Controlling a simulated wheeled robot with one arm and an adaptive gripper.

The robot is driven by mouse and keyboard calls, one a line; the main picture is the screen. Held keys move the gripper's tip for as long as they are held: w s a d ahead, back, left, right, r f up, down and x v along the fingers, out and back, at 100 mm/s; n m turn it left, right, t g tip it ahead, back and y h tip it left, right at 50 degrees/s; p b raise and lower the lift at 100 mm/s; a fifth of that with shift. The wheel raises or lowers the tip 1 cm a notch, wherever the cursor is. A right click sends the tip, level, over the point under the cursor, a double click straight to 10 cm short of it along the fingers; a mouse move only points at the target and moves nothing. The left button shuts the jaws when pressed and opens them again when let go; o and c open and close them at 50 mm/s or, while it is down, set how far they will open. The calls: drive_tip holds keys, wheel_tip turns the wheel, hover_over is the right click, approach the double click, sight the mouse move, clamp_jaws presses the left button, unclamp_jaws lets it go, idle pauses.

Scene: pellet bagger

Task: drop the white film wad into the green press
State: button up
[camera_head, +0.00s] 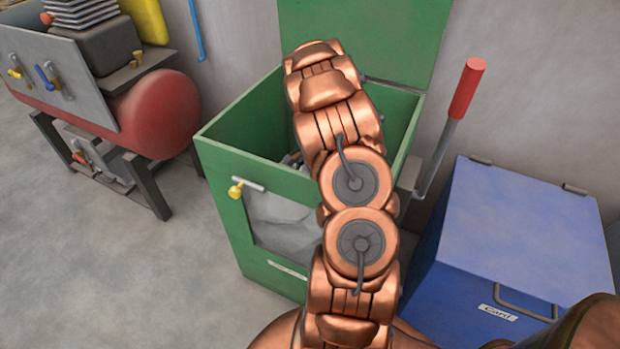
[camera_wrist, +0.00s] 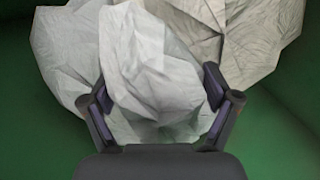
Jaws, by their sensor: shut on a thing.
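The green press (camera_head: 215,150) stands open in the head view, its lid (camera_head: 385,35) raised behind it. My arm reaches over and down into its open top and hides much of the inside. In the wrist view my gripper (camera_wrist: 155,85) is shut on a crumpled white film wad (camera_wrist: 155,60), one finger on each side. Green walls (camera_wrist: 285,135) surround the wad. More crumpled pale film (camera_wrist: 262,35) lies beyond it; whether the held wad touches it I cannot tell. In the head view the held wad is hidden.
A red-handled lever (camera_head: 466,90) rises at the press's right side. A closed blue bin (camera_head: 520,235) labelled "Card" stands to the right. A red tank (camera_head: 165,112) on a dark frame is at the left. Grey floor (camera_head: 110,270) is clear at front left.

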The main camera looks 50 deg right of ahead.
drive_tip(key=shift+f, duration=0.65)
drive_tip(key=o, duration=1)
drive_tip(key=shift+r, duration=0.2)
drive_tip(key=r, duration=0.4)
drive_tip(key=d+r, duration=0.1)
drive_tip(key=r, duration=0.7)
drive_tip(key=shift+s+d+r, duration=0.2)
drive_tip(key=shift+d+r, duration=0.15)
drive_tip(key=shift+r, duration=0.05)
drive_tip(key=shift+r, duration=0.1)
